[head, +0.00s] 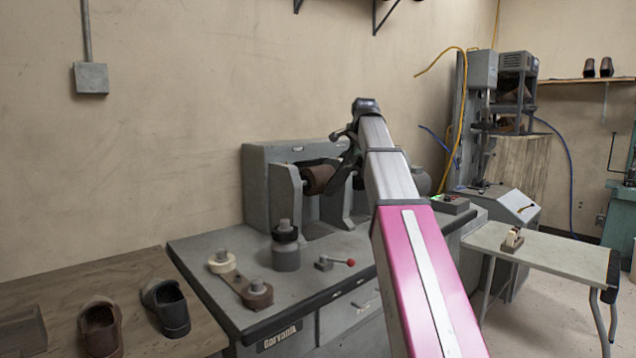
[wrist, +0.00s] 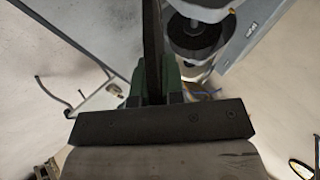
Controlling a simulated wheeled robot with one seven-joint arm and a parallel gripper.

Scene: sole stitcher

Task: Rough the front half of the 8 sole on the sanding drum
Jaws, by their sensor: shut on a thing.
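My gripper (wrist: 154,82) is shut on a thin dark sole (wrist: 152,40), which shows edge-on between the green finger pads in the wrist view. In the head view the dark sole (head: 346,170) hangs below the end of my arm, partly hidden by it. The brown sanding drum (head: 319,178) sits in the grey machine on the bench, just left of the sole. I cannot tell whether the sole touches the drum. No 8 mark can be read on the sole.
A wooden table (head: 60,290) with dark shoes stands at left. A small side table (head: 550,255) stands at right.

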